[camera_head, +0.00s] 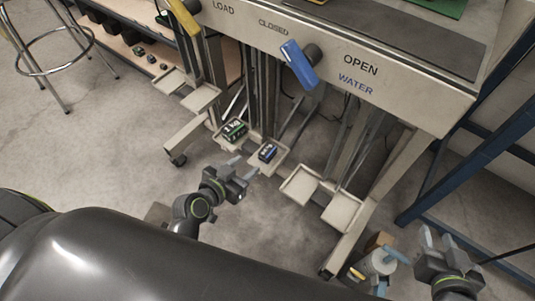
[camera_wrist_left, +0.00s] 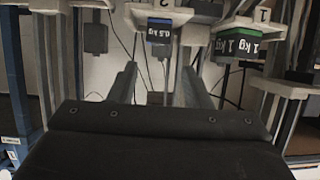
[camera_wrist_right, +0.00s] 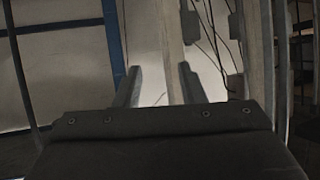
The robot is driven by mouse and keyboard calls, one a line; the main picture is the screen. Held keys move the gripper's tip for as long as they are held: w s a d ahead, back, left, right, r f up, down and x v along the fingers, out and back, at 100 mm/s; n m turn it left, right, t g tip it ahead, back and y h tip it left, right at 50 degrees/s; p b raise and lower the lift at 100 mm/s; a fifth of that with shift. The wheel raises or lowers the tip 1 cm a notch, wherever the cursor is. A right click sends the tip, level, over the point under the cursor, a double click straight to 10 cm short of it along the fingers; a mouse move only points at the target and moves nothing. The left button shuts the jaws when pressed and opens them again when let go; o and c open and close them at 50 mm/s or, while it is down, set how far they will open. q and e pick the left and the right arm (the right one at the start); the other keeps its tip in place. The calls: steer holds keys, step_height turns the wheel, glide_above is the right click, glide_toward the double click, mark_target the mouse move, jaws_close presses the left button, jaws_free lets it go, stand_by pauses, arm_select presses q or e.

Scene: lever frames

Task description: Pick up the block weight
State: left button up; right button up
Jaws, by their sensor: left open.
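A dark block weight with a green band, marked 1 kg (camera_head: 235,131), sits on a small metal tray below the bench. A smaller dark block weight with a blue band (camera_head: 267,152) sits on the tray to its right. In the left wrist view the blue-banded weight (camera_wrist_left: 160,32), marked 0.5 kg, shows upside down ahead of the fingers, with the 1 kg weight (camera_wrist_left: 237,46) to its right. My left gripper (camera_head: 246,168) is open and empty, just short of the blue-banded weight and apart from it. My right gripper (camera_head: 412,246) is open and empty at the lower right.
A bench marked LOAD, CLOSED, OPEN and WATER bears a blue lever (camera_head: 299,63) and a yellow lever (camera_head: 184,18). Empty trays (camera_head: 300,184) hang either side of the weights. A blue rack stands right, a stool (camera_head: 50,60) left.

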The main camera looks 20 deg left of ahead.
mark_target(266, 151)
arm_select(q)
steer(key=b+x, duration=0.1)
steer(key=x, duration=0.7)
steer(key=shift+f, duration=0.1)
steer(key=shift+w+b, duration=0.15)
steer(key=shift+b, duration=0.15)
steer(key=x, duration=0.2)
steer(key=b+x, duration=0.1)
steer(key=x, duration=0.1)
steer(key=shift+w+d+f+b, duration=0.2)
steer(key=shift+d+f+b, duration=0.1)
steer(key=shift+f, duration=0.1)
steer(key=shift+w+f, duration=0.1)
steer(key=shift+w, duration=0.2)
arm_select(e)
step_height(266, 151, up, 21)
steer(key=a+n+t+y, duration=0.1)
steer(key=n+t, duration=0.3)
steer(key=t, duration=1)
steer(key=shift+s+a+r+t, duration=0.15)
steer(key=shift+s+a+t, duration=0.15)
steer(key=shift+s, duration=0.15)
arm_select(q)
steer(key=c, duration=0.9)
jaws_close()
arm_select(e)
steer(key=shift+w+d, duration=0.1)
